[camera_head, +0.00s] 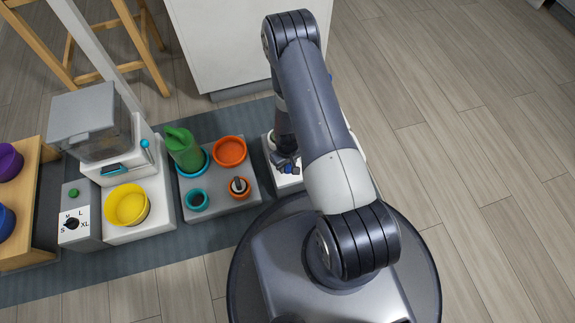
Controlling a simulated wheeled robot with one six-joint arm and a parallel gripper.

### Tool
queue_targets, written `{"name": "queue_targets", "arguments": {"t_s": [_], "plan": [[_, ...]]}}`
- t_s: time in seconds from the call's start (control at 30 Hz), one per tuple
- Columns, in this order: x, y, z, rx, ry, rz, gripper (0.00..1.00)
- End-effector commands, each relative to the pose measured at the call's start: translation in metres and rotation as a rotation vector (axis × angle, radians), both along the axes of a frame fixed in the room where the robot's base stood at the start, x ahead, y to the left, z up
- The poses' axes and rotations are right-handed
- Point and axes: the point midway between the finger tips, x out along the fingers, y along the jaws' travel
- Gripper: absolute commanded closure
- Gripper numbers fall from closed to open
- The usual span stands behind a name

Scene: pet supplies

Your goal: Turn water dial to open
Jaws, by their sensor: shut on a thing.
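My gripper (286,164) points down over a white unit (280,179) at the right end of the grey mat, just left of my arm. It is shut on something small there. A bit of blue shows at the fingertips. By its place on the white unit this appears to be the water dial, but the gripper and arm hide most of it. I cannot read the dial's angle or any marks around it.
Further left stand a feeder with a yellow bowl (127,204) and a size-marked dial box (75,226). A white cabinet (235,45) stands behind. The floor at right is clear.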

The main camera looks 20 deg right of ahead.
Motion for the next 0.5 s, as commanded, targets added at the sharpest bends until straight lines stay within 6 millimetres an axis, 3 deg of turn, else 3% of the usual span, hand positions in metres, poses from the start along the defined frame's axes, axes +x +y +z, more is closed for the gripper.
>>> {"name": "queue_targets", "arguments": {"t_s": [0.5], "plan": [[-0.0001,0.0000,-0.0002,0.000,0.000,-0.278,0.86]]}}
